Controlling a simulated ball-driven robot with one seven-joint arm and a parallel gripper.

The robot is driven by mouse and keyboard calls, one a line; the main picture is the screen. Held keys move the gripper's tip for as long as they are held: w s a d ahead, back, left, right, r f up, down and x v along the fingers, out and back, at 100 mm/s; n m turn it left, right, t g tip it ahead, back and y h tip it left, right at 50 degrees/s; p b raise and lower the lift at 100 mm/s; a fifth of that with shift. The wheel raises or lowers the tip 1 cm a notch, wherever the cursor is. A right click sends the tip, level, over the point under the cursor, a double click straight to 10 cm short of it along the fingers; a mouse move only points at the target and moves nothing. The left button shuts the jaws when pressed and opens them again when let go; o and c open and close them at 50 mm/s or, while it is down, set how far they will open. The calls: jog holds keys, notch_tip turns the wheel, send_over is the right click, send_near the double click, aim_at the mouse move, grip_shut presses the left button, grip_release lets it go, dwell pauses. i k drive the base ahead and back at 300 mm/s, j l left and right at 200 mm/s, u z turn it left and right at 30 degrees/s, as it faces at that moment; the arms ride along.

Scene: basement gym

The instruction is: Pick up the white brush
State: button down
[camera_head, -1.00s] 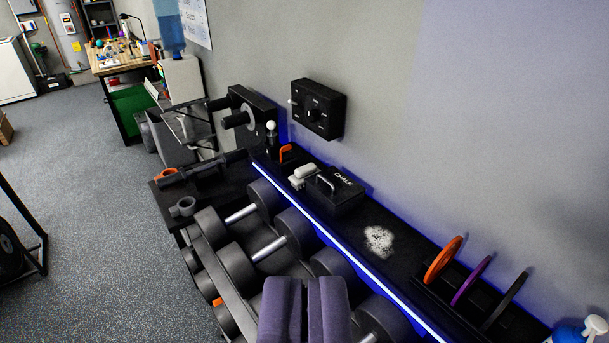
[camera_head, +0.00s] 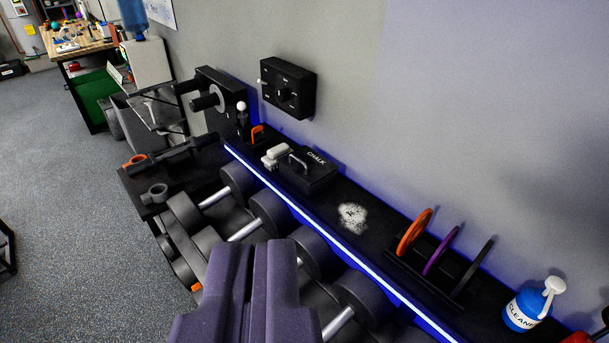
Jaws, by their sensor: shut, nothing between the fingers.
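A small white blocky object (camera_head: 277,155) sits on the black shelf (camera_head: 322,208), just left of the black chalk box (camera_head: 307,170). It looks like two pale pieces, one on the other, and may be the white brush; bristles cannot be made out. My gripper (camera_head: 254,250) has purple padded fingers and shows at the bottom of the view, above the dumbbells. It is shut and empty. The white object is beyond the fingertips, further up the picture and apart from them.
Dumbbells (camera_head: 269,213) fill the rack below the shelf's glowing blue edge. White powder (camera_head: 352,217), upright discs (camera_head: 414,232) and a cleaner bottle (camera_head: 524,309) are along the shelf to the right. A black control box (camera_head: 288,87) is on the grey wall.

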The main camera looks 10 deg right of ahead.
aim_at(269, 161)
jog(key=i+j+z, duration=0.25)
jog(key=i+j, duration=0.25)
jog(key=j, duration=0.15)
jog(key=i+j+z, duration=0.15)
jog(key=j, duration=0.25)
jog(key=i+j+z, duration=0.1)
jog(key=i+j, duration=0.2)
jog(key=i+j+z, duration=0.15)
jog(key=j, duration=0.35)
jog(key=i+j+z, duration=0.1)
jog(key=j, duration=0.3)
jog(key=i+j+z, duration=0.15)
jog(key=i+j, duration=0.15)
jog(key=j, duration=0.15)
jog(key=i+j+z, duration=0.1)
jog(key=j, duration=0.35)
